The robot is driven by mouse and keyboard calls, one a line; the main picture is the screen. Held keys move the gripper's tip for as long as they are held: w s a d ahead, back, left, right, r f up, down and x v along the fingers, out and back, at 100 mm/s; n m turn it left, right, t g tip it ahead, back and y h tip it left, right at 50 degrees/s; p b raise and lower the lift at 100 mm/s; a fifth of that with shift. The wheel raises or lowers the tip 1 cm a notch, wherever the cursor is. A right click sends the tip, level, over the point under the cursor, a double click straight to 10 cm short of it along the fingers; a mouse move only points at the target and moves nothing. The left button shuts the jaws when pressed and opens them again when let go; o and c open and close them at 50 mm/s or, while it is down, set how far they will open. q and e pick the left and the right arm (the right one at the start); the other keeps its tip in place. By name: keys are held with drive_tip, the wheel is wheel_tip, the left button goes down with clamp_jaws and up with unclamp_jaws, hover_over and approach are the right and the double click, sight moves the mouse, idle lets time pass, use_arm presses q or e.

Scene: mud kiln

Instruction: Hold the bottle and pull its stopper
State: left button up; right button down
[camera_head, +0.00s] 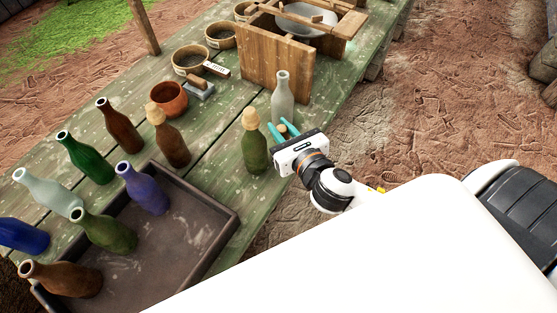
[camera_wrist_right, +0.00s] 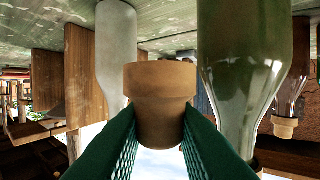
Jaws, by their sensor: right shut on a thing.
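My right gripper (camera_head: 280,131) is shut on a tan cork stopper (camera_head: 283,128). In the right wrist view, which is upside down, the stopper (camera_wrist_right: 160,100) sits between the two green fingers with no bottle joined to it. A green bottle (camera_head: 254,152) stands upright on the table just left of the gripper, with a cork (camera_head: 250,119) in its mouth. A brown bottle (camera_head: 173,147) farther left also has a cork (camera_head: 155,114). My left gripper is out of view.
A pale open bottle (camera_head: 283,102) stands just behind the gripper, near a wooden board (camera_head: 262,66). A dark tray (camera_head: 220,231) and several open bottles fill the table's left part. A clay pot (camera_head: 169,99) and bowls (camera_head: 190,60) stand behind. The table's edge is near the gripper.

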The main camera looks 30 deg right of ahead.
wheel_tip(320, 180, down, 6)
drive_tip(key=shift+a+f+b, duration=0.1)
drive_tip(key=shift+f+b, duration=0.1)
drive_tip(key=shift+b, duration=0.55)
drive_tip(key=shift+f, duration=0.55)
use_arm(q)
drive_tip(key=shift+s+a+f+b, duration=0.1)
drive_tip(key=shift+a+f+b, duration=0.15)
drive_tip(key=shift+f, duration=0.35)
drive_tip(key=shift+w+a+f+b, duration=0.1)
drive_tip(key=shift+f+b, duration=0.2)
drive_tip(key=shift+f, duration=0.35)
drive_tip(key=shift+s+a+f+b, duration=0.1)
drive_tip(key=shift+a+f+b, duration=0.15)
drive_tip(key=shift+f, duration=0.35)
use_arm(e)
drive_tip(key=shift+f, duration=1.8)
drive_tip(key=shift+f, duration=0.2)
drive_tip(key=c, duration=1.5)
unclamp_jaws()
drive_tip(key=shift+c, duration=0.2)
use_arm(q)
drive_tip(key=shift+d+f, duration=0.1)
